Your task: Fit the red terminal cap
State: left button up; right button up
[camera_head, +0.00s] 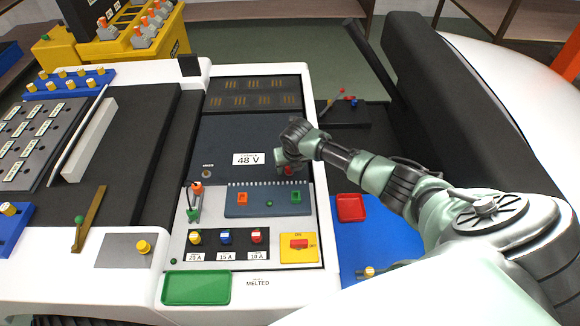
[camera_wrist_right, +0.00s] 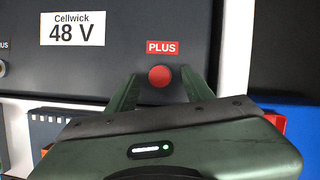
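The red terminal cap (camera_wrist_right: 160,77) shows as a round red disc just below the PLUS label in the right wrist view. It is at the plus terminal of the dark 48 V battery (camera_head: 225,135); how firmly it sits cannot be told. In the head view the cap (camera_head: 289,170) is partly hidden by my right gripper (camera_head: 284,163). The right gripper's two fingers (camera_wrist_right: 160,88) stand apart on either side of the cap, with visible gaps. The bare minus terminal (camera_head: 207,175) is at the battery's left. My left gripper is not in view.
A small red tray (camera_head: 350,208) lies empty on the blue mat (camera_head: 375,240) at the right. A fuse panel with a yellow switch plate (camera_head: 299,249) and a green tray (camera_head: 196,288) are in front. A black seat back (camera_head: 450,110) rises at right.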

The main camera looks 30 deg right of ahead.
jog(key=d+v, duration=0.1)
jog(key=v, duration=0.6)
jog(key=shift+a+r, duration=0.35)
jog(key=shift+a, duration=0.2)
jog(key=shift+s, duration=0.1)
jog(key=shift+f, duration=0.1)
